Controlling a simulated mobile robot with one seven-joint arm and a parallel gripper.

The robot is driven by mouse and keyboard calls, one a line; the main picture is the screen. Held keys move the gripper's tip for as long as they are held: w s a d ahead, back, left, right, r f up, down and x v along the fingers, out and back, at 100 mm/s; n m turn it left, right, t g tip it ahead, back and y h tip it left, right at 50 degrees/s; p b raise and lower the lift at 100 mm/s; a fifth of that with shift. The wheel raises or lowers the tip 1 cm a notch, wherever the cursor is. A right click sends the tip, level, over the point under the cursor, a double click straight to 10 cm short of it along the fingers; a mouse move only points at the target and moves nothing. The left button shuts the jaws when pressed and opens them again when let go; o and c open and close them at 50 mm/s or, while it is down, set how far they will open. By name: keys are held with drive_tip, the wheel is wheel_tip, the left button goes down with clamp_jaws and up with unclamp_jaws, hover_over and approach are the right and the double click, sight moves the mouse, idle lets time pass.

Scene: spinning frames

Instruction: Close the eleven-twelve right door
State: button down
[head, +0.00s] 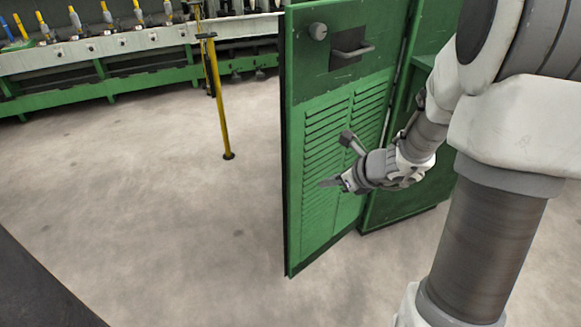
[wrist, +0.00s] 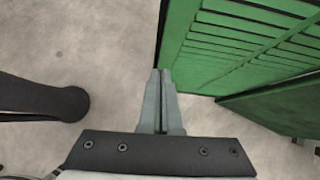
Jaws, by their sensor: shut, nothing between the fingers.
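A green cabinet door (head: 318,170) with louvred slats stands open, swung out from its green cabinet (head: 408,190). It has a round knob (head: 318,31) and a recessed handle (head: 352,50) near the top. My gripper (head: 326,183) is shut and empty, in front of the slatted lower part of the door in the head view. In the wrist view my gripper (wrist: 160,75) points at the floor beside the door's edge, and the door (wrist: 240,45) is to its upper right. I cannot tell whether the fingertips touch the door.
A green spinning frame (head: 100,70) with yellow bobbins runs along the back left. A yellow post (head: 218,100) stands on the floor left of the door. A dark surface (head: 35,285) fills the lower left corner.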

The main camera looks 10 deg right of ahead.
drive_tip(key=f, duration=0.1)
drive_tip(key=b, duration=0.4)
approach(292, 182)
drive_tip(key=shift+m, duration=0.3)
drive_tip(key=x, duration=0.5)
drive_tip(key=shift+s+d+f, duration=0.1)
drive_tip(key=shift+s+f, duration=0.2)
drive_tip(key=shift+f, duration=0.05)
drive_tip(key=shift+w+a, duration=0.25)
drive_tip(key=shift+w, duration=0.3)
drive_tip(key=shift+w+a, duration=0.1)
